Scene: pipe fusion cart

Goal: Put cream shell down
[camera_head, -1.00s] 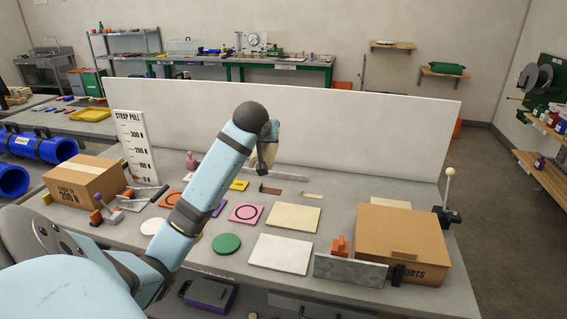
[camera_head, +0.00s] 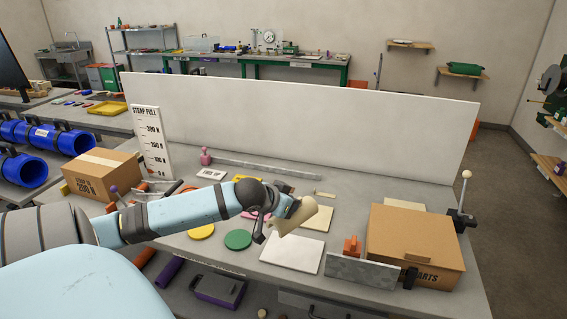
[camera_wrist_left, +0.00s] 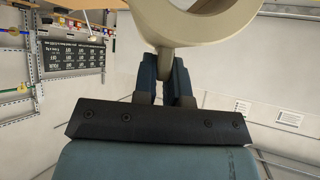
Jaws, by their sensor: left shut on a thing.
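The cream shell (camera_head: 297,216) is a curved cream piece held above the table in the head view. My left gripper (camera_head: 278,211) is shut on it. In the left wrist view the cream shell (camera_wrist_left: 192,22) shows as a thick ring-like curve, and the dark fingers of my left gripper (camera_wrist_left: 166,66) meet its lower edge. Under and around it on the grey table (camera_head: 345,185) lie a cream mat (camera_head: 318,219) and a white mat (camera_head: 291,254). My right gripper is not in view.
Green (camera_head: 238,240) and yellow (camera_head: 201,231) discs lie left of the white mat. A white panel (camera_head: 300,125) closes the back.

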